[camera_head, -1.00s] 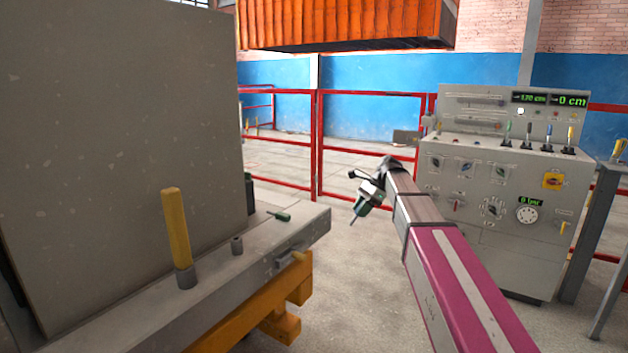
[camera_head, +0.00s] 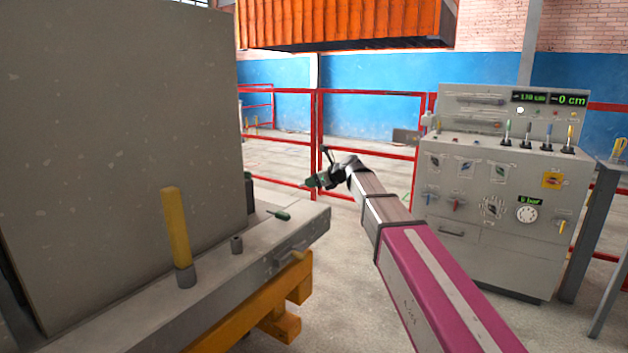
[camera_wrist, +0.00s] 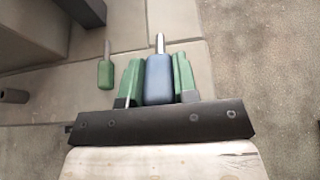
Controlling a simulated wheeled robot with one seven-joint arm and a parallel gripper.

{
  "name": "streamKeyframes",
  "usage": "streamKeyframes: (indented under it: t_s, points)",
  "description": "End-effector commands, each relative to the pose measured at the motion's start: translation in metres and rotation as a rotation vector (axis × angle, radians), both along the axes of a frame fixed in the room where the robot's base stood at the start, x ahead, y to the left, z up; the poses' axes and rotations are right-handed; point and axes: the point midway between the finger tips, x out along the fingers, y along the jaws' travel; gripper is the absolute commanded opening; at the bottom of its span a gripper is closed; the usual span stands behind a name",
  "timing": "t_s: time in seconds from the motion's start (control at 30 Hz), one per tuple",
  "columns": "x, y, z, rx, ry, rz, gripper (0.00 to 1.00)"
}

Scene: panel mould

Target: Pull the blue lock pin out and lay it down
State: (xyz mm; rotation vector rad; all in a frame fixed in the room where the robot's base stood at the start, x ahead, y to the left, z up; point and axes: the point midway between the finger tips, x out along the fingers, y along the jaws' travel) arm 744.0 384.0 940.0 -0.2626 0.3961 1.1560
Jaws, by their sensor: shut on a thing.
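My gripper (camera_wrist: 157,72) is shut on the blue lock pin (camera_wrist: 158,80) in the wrist view. Its two green fingers press either side of the blue handle, and the pin's metal shaft points away from me. The pin is out in the open, not in any hole that I can see. In the head view my gripper (camera_head: 315,181) is beside the right end of the grey ledge (camera_head: 312,222), above its level. The blue pin is not clear in that view. Its height over the surface is hard to tell.
A green-handled pin (camera_head: 279,215) lies on the ledge, and it shows in the wrist view (camera_wrist: 105,73) left of my fingers. A grey socket (camera_head: 237,244), a yellow post (camera_head: 177,235) and a tall grey panel (camera_head: 120,130) stand along it. A control console (camera_head: 500,215) stands at right.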

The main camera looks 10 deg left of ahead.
Motion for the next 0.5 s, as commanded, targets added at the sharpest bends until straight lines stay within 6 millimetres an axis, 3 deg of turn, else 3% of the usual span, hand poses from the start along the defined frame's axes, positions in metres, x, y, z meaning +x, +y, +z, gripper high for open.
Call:
streamKeyframes:
  t_s: [0.5]
  points:
    - [0.0,0.0,-0.053,-0.002,0.0,0.001,0.0]
